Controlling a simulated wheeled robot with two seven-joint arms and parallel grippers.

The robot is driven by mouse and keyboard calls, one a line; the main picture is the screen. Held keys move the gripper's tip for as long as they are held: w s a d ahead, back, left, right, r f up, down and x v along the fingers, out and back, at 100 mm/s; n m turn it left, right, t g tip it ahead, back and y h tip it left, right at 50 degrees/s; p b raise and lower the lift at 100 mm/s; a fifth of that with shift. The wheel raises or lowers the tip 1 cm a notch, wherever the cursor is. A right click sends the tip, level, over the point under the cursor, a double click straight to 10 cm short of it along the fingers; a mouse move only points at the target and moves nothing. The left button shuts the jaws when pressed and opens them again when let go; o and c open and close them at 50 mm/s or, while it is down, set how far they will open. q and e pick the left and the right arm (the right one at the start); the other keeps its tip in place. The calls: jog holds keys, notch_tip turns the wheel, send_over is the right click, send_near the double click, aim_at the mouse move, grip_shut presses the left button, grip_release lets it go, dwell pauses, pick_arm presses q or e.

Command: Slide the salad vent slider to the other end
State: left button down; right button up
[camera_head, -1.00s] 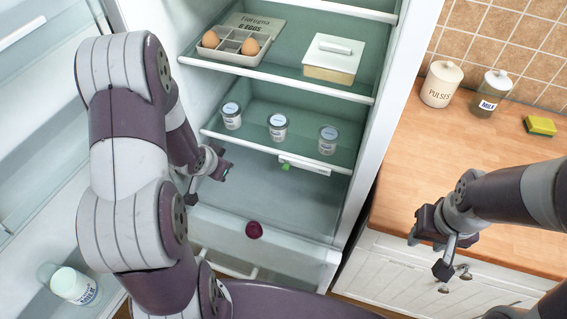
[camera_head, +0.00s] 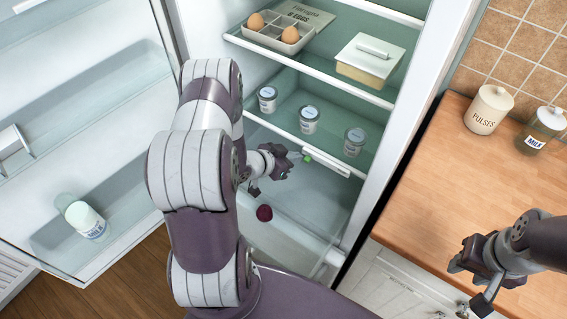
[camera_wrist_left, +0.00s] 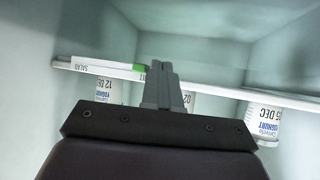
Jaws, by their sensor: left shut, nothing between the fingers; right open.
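The salad vent (camera_head: 330,164) is a white strip on the front edge of the lower glass shelf in the fridge. Its green slider tab (camera_head: 307,158) sits at the strip's left end. In the left wrist view the strip (camera_wrist_left: 92,66), lettered SALAD, appears upside down, with the green tab (camera_wrist_left: 140,67) at its right end. My left gripper (camera_head: 290,158) is shut and empty, just left of the tab. In the wrist view its fingertips (camera_wrist_left: 160,68) are right beside the tab; whether they touch it I cannot tell. My right gripper (camera_head: 468,285) is open and empty near the counter's front edge.
Several yoghurt pots (camera_head: 309,119) stand on the shelf behind the vent. An egg tray (camera_head: 276,37) and a butter dish (camera_head: 370,57) are on the shelf above. A dark red round item (camera_head: 264,213) lies below. The open door (camera_head: 90,150) is at left.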

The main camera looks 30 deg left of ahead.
pick_arm(q)
jog(key=shift+w+f, duration=0.25)
jog(key=shift+w, duration=0.1)
pick_arm(e)
jog(key=shift+s+a+f, duration=0.2)
jog(key=shift+f, duration=0.05)
